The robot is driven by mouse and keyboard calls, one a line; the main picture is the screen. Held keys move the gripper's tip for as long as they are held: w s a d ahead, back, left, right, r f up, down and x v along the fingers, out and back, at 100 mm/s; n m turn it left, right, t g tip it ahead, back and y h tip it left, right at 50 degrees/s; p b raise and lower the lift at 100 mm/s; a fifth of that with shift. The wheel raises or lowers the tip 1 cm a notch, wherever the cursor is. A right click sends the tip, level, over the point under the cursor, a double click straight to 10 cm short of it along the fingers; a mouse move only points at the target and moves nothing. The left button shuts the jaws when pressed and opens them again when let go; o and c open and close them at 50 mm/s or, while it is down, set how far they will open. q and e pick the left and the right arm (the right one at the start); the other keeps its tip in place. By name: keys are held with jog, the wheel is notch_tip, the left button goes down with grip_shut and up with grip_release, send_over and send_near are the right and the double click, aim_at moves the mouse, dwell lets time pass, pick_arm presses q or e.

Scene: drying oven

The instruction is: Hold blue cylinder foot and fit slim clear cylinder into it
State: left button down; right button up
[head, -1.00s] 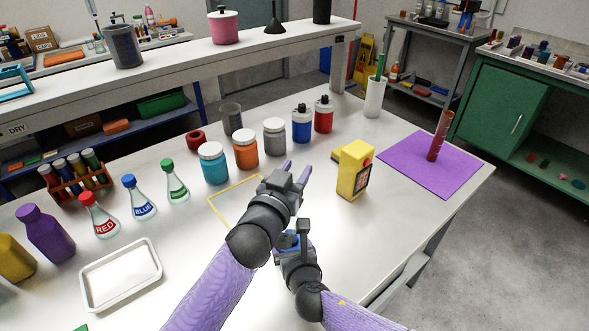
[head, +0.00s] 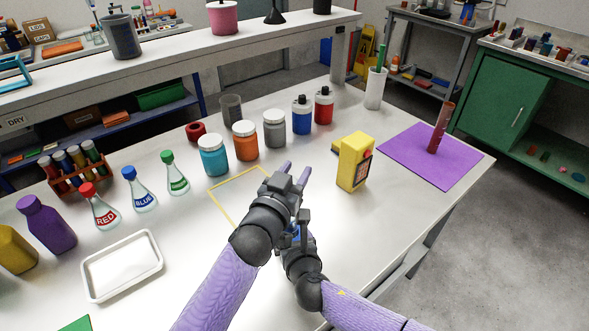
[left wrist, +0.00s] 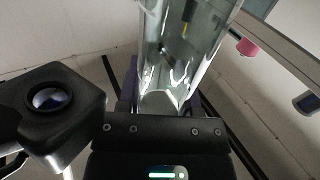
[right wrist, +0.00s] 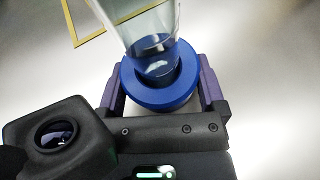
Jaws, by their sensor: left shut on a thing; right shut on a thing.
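My left gripper (head: 297,174) is shut on the slim clear cylinder (left wrist: 182,45), which fills the upper middle of the left wrist view. My right gripper (right wrist: 160,85) is shut on the blue cylinder foot (right wrist: 187,88), a thick ring with an opening, held between its purple fingers. In the right wrist view the lower end of the clear cylinder (right wrist: 143,30) shows at the foot's opening, leaning toward the upper left. I cannot tell how deep it sits. In the head view the left gripper hides most of the foot, and the clear cylinder cannot be made out.
A yellow box-shaped device (head: 353,162) stands right of my grippers. A yellow square outline (head: 225,210) lies left of them. Jars (head: 245,141), flasks (head: 141,198) and a white tray (head: 92,292) are farther left. A purple mat (head: 415,172) with a reddish cylinder (head: 439,130) lies at right.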

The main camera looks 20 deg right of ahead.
pick_arm(q)
jog(key=shift+f, duration=0.35)
jog(key=shift+r, duration=1.45)
jog(key=shift+f, duration=0.3)
dwell(0.6)
jog(key=shift+f, duration=0.6)
jog(key=shift+f, duration=0.3)
